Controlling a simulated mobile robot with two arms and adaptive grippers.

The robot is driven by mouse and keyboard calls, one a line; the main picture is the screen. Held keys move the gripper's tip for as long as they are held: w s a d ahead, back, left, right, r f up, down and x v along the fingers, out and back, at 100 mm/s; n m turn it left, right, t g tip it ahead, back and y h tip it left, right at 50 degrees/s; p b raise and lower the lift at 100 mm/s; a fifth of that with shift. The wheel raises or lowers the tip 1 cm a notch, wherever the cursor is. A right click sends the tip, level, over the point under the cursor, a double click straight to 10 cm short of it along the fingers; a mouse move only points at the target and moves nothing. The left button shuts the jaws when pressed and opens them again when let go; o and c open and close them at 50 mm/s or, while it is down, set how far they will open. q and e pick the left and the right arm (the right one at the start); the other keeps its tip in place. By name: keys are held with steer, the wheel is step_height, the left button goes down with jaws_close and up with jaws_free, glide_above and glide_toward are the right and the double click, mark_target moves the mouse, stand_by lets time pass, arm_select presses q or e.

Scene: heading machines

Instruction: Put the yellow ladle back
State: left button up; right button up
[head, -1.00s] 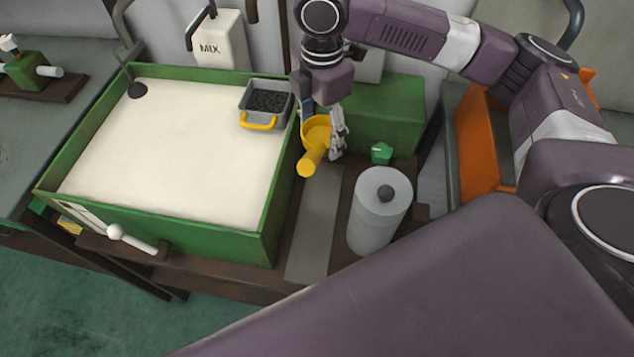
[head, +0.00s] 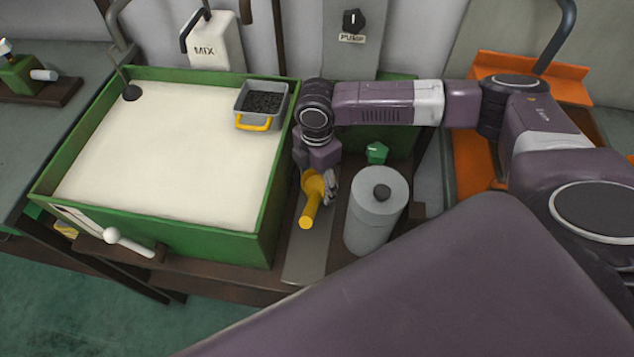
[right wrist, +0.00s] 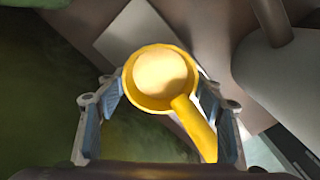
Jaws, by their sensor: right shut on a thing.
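The yellow ladle (head: 310,205) is in my right gripper (head: 318,182), above or at the grey strip (head: 303,262) between the green tank and the grey cylinder. Its handle points toward the front of the picture. In the right wrist view the ladle's round bowl (right wrist: 163,80) lies between the two fingers of the right gripper (right wrist: 160,105), with its handle running to the lower right. The bowl looks pale inside; I cannot tell whether it holds anything. Whether the ladle touches the strip cannot be told. My left gripper is not in view.
The green tank (head: 190,229) of pale material stands at left, with a grey basket (head: 262,103) of dark bits at its back right corner. A grey cylinder (head: 372,228) with a dark knob stands close right of the ladle. A small green object (head: 377,152) sits behind it.

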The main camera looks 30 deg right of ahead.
steer(key=shift+f, duration=0.4)
steer(key=shift+f, duration=0.1)
steer(key=o, duration=1)
step_height(320, 180, up, 12)
steer(key=shift+r, duration=0.15)
